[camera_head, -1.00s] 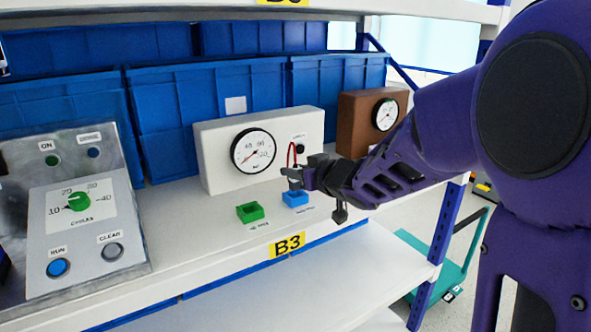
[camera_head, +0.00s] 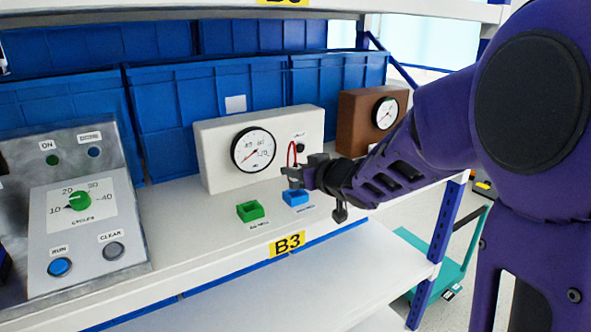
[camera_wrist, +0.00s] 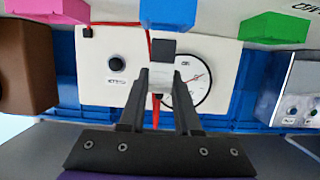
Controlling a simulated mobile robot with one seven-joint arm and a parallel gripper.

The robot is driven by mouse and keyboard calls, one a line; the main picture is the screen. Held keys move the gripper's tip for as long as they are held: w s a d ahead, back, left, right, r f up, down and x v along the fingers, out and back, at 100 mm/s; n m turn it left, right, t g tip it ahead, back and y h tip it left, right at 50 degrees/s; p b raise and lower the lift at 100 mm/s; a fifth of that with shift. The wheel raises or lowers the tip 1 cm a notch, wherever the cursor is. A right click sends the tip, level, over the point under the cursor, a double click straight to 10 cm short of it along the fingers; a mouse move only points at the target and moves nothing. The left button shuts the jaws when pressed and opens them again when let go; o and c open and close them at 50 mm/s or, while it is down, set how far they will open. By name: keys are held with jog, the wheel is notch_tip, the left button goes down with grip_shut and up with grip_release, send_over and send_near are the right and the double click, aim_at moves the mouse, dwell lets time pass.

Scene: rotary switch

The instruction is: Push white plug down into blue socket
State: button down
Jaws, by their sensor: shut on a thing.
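The blue socket (camera_head: 296,198) sits on the shelf in front of the white gauge box. It also shows at the top of the wrist view (camera_wrist: 168,13). My gripper (camera_head: 292,178) is directly above the socket in the head view, with its fingers shut on the plug. A red cable (camera_head: 291,152) arches from the white gauge box to the gripper. I cannot tell whether the plug touches the socket.
A green socket (camera_head: 250,211) is left of the blue one; a pink block (camera_wrist: 48,10) shows in the wrist view. The white gauge box (camera_head: 222,170) stands behind, a brown gauge box (camera_head: 352,128) to its right. A control panel (camera_head: 110,225) is at the left.

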aim_at(298, 184)
jog(key=shift+f+b, duration=1.05)
jog(key=shift+f, duration=0.65)
dwell(0.4)
jog(key=c, duration=0.5)
grip_release()
jog(key=shift+s+r, duration=0.1)
jog(key=shift+r, duration=0.05)
